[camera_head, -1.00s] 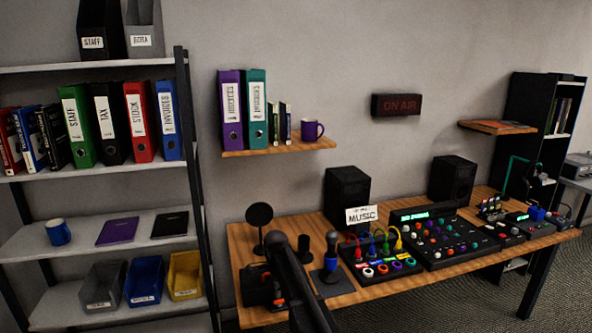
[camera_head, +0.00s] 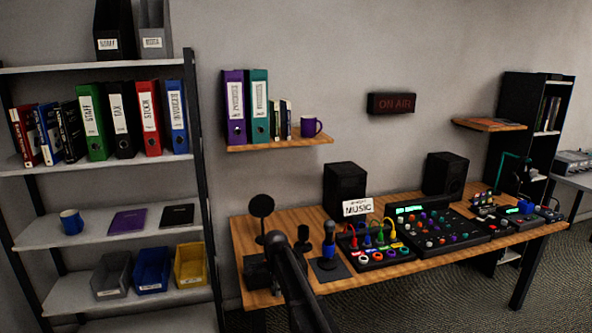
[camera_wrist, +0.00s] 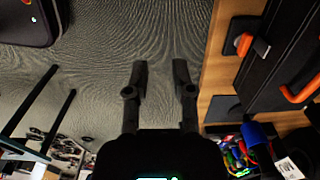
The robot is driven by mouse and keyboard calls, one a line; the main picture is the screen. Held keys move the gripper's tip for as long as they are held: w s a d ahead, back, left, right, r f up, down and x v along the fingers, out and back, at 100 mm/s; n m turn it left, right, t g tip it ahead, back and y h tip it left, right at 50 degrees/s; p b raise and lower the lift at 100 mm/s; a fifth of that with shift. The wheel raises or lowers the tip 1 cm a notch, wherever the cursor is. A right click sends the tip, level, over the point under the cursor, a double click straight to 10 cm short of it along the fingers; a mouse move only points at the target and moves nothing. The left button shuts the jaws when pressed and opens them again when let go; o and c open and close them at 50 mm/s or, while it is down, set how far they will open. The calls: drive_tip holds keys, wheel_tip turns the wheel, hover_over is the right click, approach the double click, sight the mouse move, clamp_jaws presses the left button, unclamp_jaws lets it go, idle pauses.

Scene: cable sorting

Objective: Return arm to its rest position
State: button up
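My gripper (camera_wrist: 160,75) shows in the wrist view with its two dark fingers apart and nothing between them. Grey patterned carpet lies beyond the fingertips. The wooden desk edge (camera_wrist: 212,75) is to the right of the fingers. In the head view my dark arm rises in front of the desk's near left part, and the gripper itself cannot be made out there.
The wooden desk (camera_head: 400,270) holds a mixer (camera_head: 440,228), a cable box (camera_head: 376,255), a microphone (camera_head: 329,245) and two speakers. A shelving rack (camera_head: 100,236) with binders and bins stands at left. A wall shelf (camera_head: 280,143) is above the desk. Carpet is free at front right.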

drive_tip(key=s+d+f+n+b, duration=0.5)
drive_tip(key=s+d+n, duration=0.3)
drive_tip(key=s+d, duration=0.5)
drive_tip(key=s+d+f+n+b, duration=0.6)
drive_tip(key=s+d, duration=0.4)
drive_tip(key=s, duration=0.4)
wheel_tip(320, 180, up, 15)
drive_tip(key=n+p, duration=0.1)
drive_tip(key=p, duration=1.4)
drive_tip(key=shift+s, duration=0.2)
drive_tip(key=shift+d, duration=0.1)
